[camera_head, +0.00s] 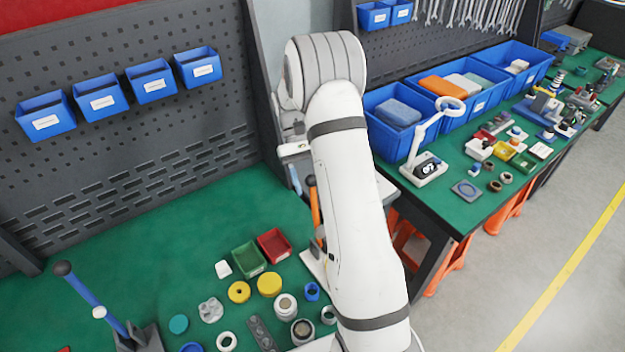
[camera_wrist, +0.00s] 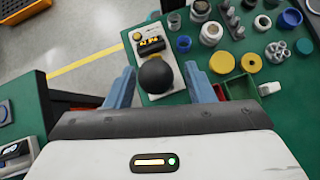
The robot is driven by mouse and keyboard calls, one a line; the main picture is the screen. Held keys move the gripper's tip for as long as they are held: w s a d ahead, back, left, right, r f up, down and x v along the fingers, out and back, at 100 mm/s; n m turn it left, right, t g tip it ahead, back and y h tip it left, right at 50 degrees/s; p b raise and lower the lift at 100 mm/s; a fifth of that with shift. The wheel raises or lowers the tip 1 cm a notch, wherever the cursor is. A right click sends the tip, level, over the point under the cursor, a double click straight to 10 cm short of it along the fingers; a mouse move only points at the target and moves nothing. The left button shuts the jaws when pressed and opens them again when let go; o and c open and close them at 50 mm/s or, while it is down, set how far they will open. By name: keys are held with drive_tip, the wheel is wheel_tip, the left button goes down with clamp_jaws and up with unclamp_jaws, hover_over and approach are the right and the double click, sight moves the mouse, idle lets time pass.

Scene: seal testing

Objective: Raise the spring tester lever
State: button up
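A round black knob (camera_wrist: 157,76), apparently the end of the spring tester's lever, sits between the fingers of my gripper (camera_wrist: 160,70) in the wrist view. The blue fingers are open, with a visible gap on each side of the knob. In the head view, an orange lever (camera_head: 315,206) with a dark top shows beside my arm, which hides most of the tester and my gripper.
Several round seals and parts, a yellow disc (camera_head: 270,284), a green bin (camera_head: 248,259) and a red bin (camera_head: 274,244) lie near the tester. A blue lever with a dark knob (camera_head: 62,268) stands at the left. A magnifier lamp (camera_head: 425,167) stands on the right-hand bench.

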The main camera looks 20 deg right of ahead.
drive_tip(key=shift+s+d+r, duration=0.1)
drive_tip(key=shift+s+r, duration=0.1)
drive_tip(key=shift+w+r, duration=0.15)
drive_tip(key=shift+w, duration=0.2)
drive_tip(key=b+v, duration=0.2)
drive_tip(key=v, duration=0.5)
drive_tip(key=shift+r, duration=0.2)
drive_tip(key=shift+s, duration=0.15)
